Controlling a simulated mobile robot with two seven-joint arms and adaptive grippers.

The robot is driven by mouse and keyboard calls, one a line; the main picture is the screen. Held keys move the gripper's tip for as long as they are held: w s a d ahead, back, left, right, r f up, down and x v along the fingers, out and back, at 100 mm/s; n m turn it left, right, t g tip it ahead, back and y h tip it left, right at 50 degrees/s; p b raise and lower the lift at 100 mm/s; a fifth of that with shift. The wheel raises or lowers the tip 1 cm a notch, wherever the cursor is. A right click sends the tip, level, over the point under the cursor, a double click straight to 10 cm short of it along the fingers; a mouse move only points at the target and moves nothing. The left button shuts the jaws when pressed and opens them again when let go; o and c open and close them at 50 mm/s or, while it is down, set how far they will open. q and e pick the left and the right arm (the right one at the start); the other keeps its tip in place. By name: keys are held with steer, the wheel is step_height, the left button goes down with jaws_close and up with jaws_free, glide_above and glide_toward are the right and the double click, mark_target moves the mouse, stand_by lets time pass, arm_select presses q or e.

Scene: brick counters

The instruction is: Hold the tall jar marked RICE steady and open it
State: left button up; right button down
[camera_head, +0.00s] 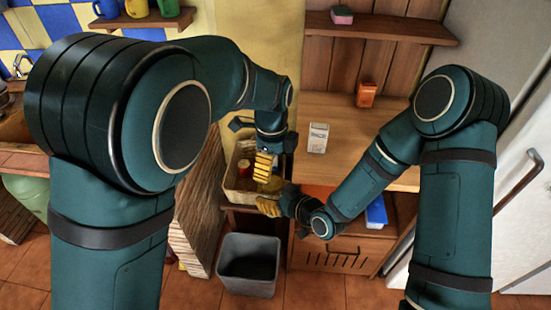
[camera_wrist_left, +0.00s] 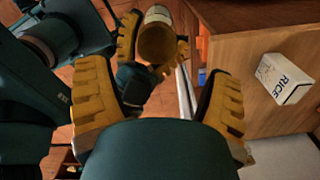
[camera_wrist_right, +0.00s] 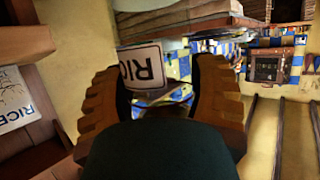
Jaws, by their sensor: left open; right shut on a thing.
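The tall jar marked RICE shows in the left wrist view (camera_wrist_left: 158,38) with its round brown lid facing that camera. My right gripper (camera_wrist_right: 158,75) is shut on the jar's body, and the white RICE label (camera_wrist_right: 142,68) shows between its fingers. In the head view the jar is small and partly hidden by the grippers. My left gripper (camera_wrist_left: 160,88) is open and empty, with the lid ahead of it between its spread fingers and apart from them. In the head view my left gripper (camera_head: 264,166) is just above my right gripper (camera_head: 269,206).
A white RICE carton (camera_head: 318,137) stands on the wooden counter (camera_head: 352,160). A pale crate (camera_head: 230,188) with a red can (camera_head: 244,167) sits beside the grippers. A grey bin (camera_head: 248,265) is on the floor below. An orange box (camera_head: 367,94) stands at the counter's back.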

mark_target(276, 181)
arm_select(q)
steer(key=shift+d+r+m, duration=0.35)
steer(key=shift+r+m, duration=0.05)
steer(key=shift+r, duration=0.05)
steer(key=shift+f, duration=3.85)
steer(key=c, duration=1.2)
steer(key=shift+w+d+r+n, duration=0.1)
steer(key=shift+n, duration=0.75)
steer(key=shift+w+r+n, duration=0.1)
steer(key=shift+n, duration=0.75)
steer(key=shift+c, duration=0.2)
steer(key=o, duration=1)
steer(key=shift+o, duration=1.2)
steer(key=shift+s+f, duration=0.1)
